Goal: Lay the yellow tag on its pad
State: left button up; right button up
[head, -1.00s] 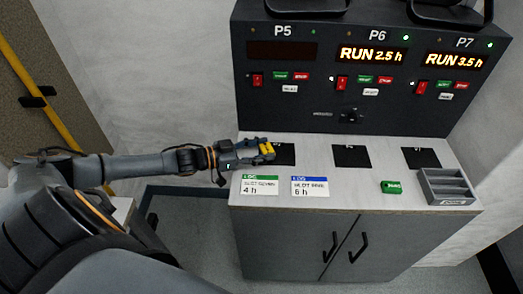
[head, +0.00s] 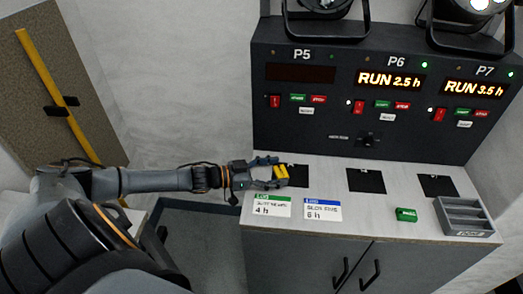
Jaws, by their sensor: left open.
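The yellow tag (head: 281,174) is at the left edge of the leftmost black pad (head: 300,178), below panel P5. My left gripper (head: 272,173) reaches in from the left, low over the counter, with its fingers open on either side of the tag. The fingers cover part of the tag and pad, and I cannot tell if the tag lies fully flat. Two more black pads lie to the right, a middle one (head: 366,181) and a right one (head: 437,186). My right gripper is not in view.
A green tag (head: 406,214) lies on the counter (head: 350,217) beside a grey slotted tray (head: 466,222). Two log cards, green-topped (head: 272,207) and blue-topped (head: 322,210), lie near the front edge. The control panel (head: 330,125) rises behind the pads.

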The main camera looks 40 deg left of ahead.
pick_arm(q)
jog(key=p+v, duration=0.1)
jog(key=v, duration=1.1)
jog(key=shift+p, duration=0.3)
